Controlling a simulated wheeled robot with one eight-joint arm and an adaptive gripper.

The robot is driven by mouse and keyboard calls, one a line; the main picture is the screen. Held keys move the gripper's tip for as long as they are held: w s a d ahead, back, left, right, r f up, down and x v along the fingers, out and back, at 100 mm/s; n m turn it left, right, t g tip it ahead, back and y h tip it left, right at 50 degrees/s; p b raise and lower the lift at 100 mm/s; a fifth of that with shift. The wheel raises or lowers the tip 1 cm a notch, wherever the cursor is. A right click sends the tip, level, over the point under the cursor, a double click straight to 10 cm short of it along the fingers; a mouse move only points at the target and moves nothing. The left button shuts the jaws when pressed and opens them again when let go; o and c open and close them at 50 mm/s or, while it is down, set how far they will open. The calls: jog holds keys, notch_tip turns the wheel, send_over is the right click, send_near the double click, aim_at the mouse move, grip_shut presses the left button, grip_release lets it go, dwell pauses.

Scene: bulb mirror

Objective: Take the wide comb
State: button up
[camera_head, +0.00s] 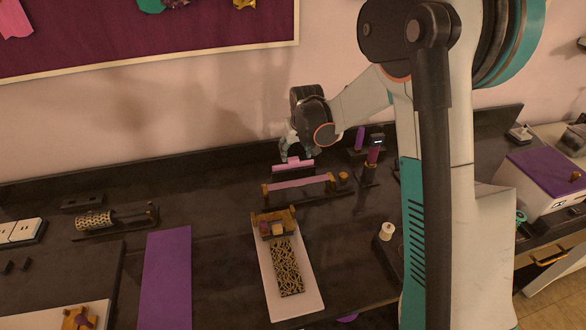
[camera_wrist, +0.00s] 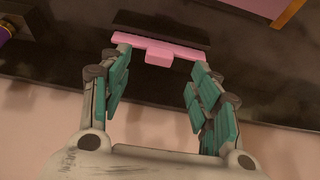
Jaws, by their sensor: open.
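A pink bar with a short block-like handle, seemingly the wide comb (camera_head: 293,164), is near the back of the dark counter. In the wrist view the comb (camera_wrist: 157,48) lies crosswise just beyond my fingertips, with its handle pointing toward my palm, between the two fingers. My gripper (camera_head: 297,152) is above and behind the comb in the head view. In the wrist view my gripper (camera_wrist: 160,57) is open, its teal-padded fingers spread on either side of the handle. I cannot tell whether a fingertip touches the comb.
A long pink strip on a wooden-ended stand (camera_head: 300,184) is just in front of the comb. A white tray (camera_head: 308,270) with a patterned block lies nearer. Upright purple-handled items (camera_head: 373,155) stand to the right. A purple mat (camera_head: 166,280) lies left. The wall is close behind.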

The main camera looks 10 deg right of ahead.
aim_at(293, 159)
jog(key=shift+w+b+x, duration=0.2)
jog(key=shift+b+x, duration=0.35)
jog(key=shift+x, duration=1.1)
jog(key=shift+w+b+x, duration=0.15)
jog(key=shift+b+x, duration=0.4)
jog(key=shift+x, duration=1.1)
jog(key=shift+r, duration=0.2)
jog(key=c, duration=1)
